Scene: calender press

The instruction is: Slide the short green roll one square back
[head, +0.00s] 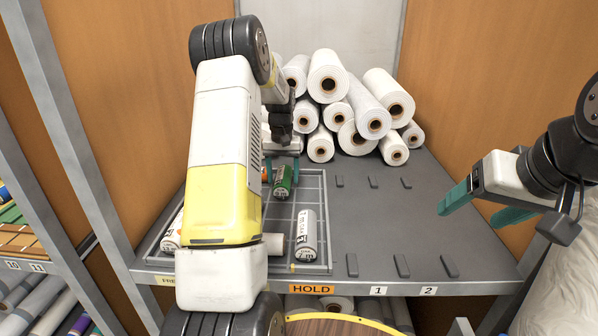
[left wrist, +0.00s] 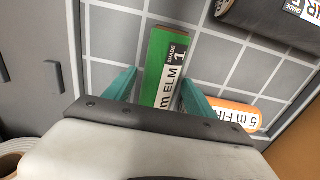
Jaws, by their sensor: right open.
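The short green roll (head: 283,181) lies on the gridded part of the grey shelf. In the left wrist view the green roll (left wrist: 161,62) has a white label reading "ELM" and "1". My left gripper (left wrist: 158,84) is down at the roll, one teal finger on each side of it. I cannot tell whether both fingers press on it. In the head view my left arm hides most of this gripper and part of the grid (head: 312,185). My right gripper (head: 478,205) is open and empty, above the right side of the shelf.
An orange roll (left wrist: 238,114) lies close beside the right finger. A dark grey roll (left wrist: 268,22) lies beyond. A labelled grey roll (head: 305,236) lies at the grid's front. White rolls (head: 345,105) are stacked behind. Low stops (head: 402,266) stand on the otherwise clear right side.

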